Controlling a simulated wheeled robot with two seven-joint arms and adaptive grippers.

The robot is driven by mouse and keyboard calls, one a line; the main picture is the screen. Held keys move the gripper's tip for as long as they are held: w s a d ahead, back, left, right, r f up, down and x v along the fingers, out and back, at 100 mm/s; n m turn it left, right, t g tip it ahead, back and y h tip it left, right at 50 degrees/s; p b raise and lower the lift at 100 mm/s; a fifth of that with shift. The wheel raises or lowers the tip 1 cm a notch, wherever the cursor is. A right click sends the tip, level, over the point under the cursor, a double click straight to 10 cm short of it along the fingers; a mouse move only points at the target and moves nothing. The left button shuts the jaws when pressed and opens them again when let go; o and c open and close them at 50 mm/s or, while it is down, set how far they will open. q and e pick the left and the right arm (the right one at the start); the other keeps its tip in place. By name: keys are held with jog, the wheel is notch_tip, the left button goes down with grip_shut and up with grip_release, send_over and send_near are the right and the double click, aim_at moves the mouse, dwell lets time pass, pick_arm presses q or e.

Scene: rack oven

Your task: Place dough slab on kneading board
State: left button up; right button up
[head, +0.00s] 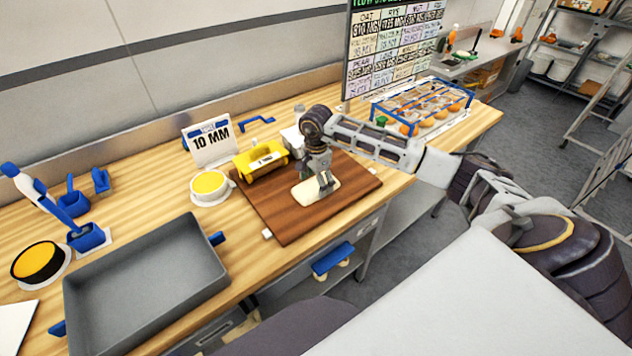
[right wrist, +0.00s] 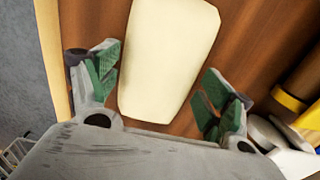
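A pale cream dough slab (head: 304,192) lies flat on the dark brown wooden kneading board (head: 280,223). My right gripper (head: 322,183) is above the slab in the head view, pointing down. In the right wrist view the slab (right wrist: 168,55) lies on the brown board (right wrist: 250,45), beyond and between the spread fingers of the right gripper (right wrist: 160,85). The green finger pads stand apart on both sides and do not touch it. My left gripper is not in view.
A yellow tool (head: 260,163) sits at the board's back edge. A white tub with yellow contents (head: 210,187) is left of it. A grey tray (head: 150,285) fills the front left. A "10 MM" sign (head: 211,143) and a blue-framed rack (head: 421,103) stand behind.

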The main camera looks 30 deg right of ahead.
aim_at(316, 185)
jog(key=o, duration=0.3)
jog(key=shift+o, duration=0.2)
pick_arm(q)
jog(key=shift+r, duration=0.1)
pick_arm(e)
jog(key=shift+r, duration=0.1)
jog(key=shift+r, duration=0.2)
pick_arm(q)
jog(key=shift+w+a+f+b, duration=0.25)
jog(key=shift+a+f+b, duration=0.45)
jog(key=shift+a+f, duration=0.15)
pick_arm(e)
notch_tip(316, 185, up, 12)
jog(key=shift+f, duration=0.15)
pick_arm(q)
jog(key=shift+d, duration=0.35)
